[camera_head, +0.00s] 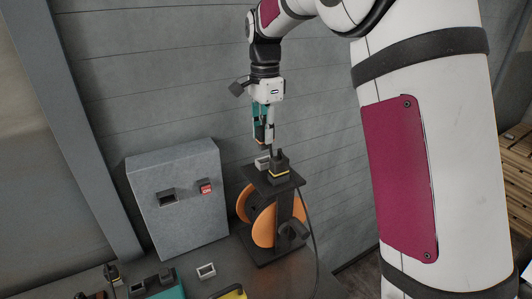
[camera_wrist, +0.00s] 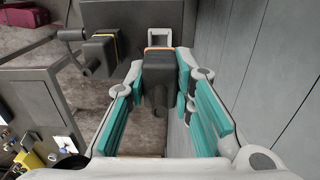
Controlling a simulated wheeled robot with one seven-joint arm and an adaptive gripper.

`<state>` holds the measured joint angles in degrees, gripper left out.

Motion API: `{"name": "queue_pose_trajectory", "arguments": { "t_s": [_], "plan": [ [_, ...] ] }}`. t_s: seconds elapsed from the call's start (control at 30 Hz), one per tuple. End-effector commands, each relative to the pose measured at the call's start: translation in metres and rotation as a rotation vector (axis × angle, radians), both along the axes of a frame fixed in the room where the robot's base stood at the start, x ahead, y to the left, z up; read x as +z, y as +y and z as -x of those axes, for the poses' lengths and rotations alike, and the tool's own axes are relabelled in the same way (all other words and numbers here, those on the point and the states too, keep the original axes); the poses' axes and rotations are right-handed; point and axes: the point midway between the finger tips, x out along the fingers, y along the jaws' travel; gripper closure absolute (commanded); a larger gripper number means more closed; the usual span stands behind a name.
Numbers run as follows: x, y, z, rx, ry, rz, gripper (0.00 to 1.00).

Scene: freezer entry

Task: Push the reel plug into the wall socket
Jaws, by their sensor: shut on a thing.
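My gripper (camera_head: 263,138) is just above the top of the cable reel (camera_head: 264,222), pointing down. In the wrist view its teal-sided fingers (camera_wrist: 158,82) are shut on a dark plug (camera_wrist: 157,97) with a thin orange band, which I take for the reel plug. Its lower end is hidden by the gripper, and whether it touches the reel top cannot be told. The grey wall box (camera_head: 180,222) stands left of the reel. It carries a dark rectangular socket (camera_head: 167,197), empty, and a red switch (camera_head: 206,188).
A black block with a yellow band (camera_head: 279,169) and a pale square frame (camera_head: 262,163) are on the reel top; a dark cable (camera_head: 312,232) hangs at right. Another pale frame (camera_head: 206,270) and a teal item (camera_head: 167,292) lie on the bench. The ribbed wall is close behind.

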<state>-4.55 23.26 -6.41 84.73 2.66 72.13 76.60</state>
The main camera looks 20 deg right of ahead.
Motion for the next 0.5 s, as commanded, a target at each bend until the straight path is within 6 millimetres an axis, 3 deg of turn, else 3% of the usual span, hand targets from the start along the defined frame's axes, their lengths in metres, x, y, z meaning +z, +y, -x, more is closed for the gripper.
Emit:
{"name": "queue_pose_trajectory", "arguments": {
  "t_s": [0.5],
  "plan": [
    [0.022,0.000,0.000,0.000,-0.001,0.000,1.00]
  ]
}}
